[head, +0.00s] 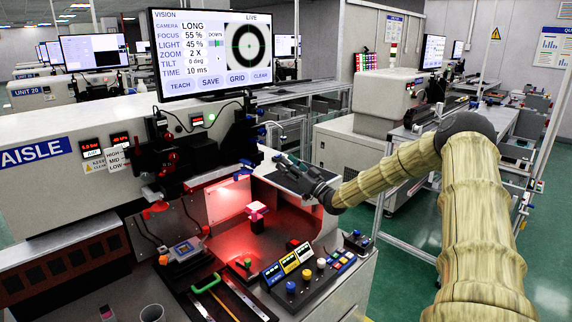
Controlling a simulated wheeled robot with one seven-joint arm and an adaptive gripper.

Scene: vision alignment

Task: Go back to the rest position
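My gripper (283,163) is in the head view, in front of the vision alignment machine (50,190). It is at the end of my arm, which comes up from the lower right, bends at a dark elbow and runs left. The gripper is above and to the right of the red-lit work bay (285,225) and looks apart from it. It is dark and small here, so I cannot tell whether its fingers are open or shut. I see no thing held in it. A small pink-white block (256,209) stands in the bay on a dark post.
A monitor (210,52) stands on the machine. A control panel with coloured buttons (318,264) is at the machine's front edge. A green handle (207,284) and a grey cup (152,313) are at lower left. A white cabinet (345,165) and benches stand behind my arm. Green floor is open at right.

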